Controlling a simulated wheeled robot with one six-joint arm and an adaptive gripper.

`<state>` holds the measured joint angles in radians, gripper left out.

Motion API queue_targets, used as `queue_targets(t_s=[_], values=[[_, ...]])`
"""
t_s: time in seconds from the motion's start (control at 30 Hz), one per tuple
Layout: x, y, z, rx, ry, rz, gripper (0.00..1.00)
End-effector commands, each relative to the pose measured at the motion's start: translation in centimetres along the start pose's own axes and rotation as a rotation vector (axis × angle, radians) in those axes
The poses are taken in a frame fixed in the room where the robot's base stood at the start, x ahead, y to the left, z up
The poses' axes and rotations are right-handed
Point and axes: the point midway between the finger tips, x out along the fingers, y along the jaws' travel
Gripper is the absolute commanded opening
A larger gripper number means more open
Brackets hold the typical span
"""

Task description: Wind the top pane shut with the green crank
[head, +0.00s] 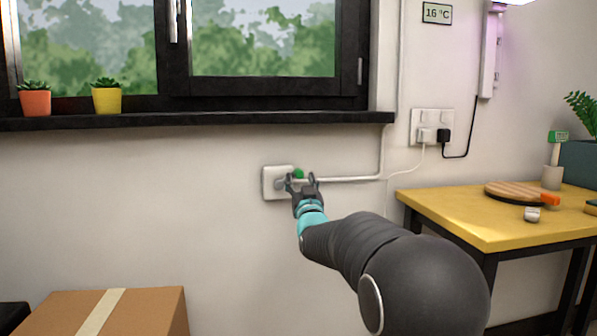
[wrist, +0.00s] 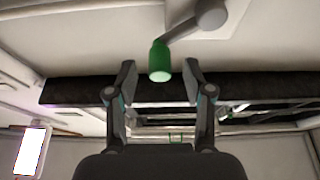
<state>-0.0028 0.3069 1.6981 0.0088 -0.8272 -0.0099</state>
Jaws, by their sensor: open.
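The green crank knob (wrist: 160,62) shows in the wrist view at the end of a grey crank arm (wrist: 190,28). It lies just past and between the two open fingertips of my gripper (wrist: 158,78), and I see no finger pressed on it. In the head view the green knob (head: 299,173) stands out from a white wall box (head: 271,182) below the window, with my gripper (head: 303,181) right in front of it. The fingers partly hide the crank. The top pane is not clearly visible; only the lower window part (head: 262,48) shows.
A dark sill (head: 200,120) with an orange pot (head: 36,102) and a yellow pot (head: 107,100) runs above the crank. A yellow table (head: 470,217) stands at the right. A cardboard box (head: 130,312) is at the lower left. A conduit (head: 345,179) runs right from the wall box.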

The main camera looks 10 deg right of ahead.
Motion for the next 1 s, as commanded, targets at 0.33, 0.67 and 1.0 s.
queue_targets(t_s=[0.33, 0.67, 1.0], values=[[3.7, 0.0, 0.0, 0.000, -0.001, 0.000, 0.52], [4.0, 0.0, 0.0, 0.000, 0.000, 0.000, 0.52], [4.0, 0.0, 0.0, 0.000, -0.001, 0.000, 0.00]])
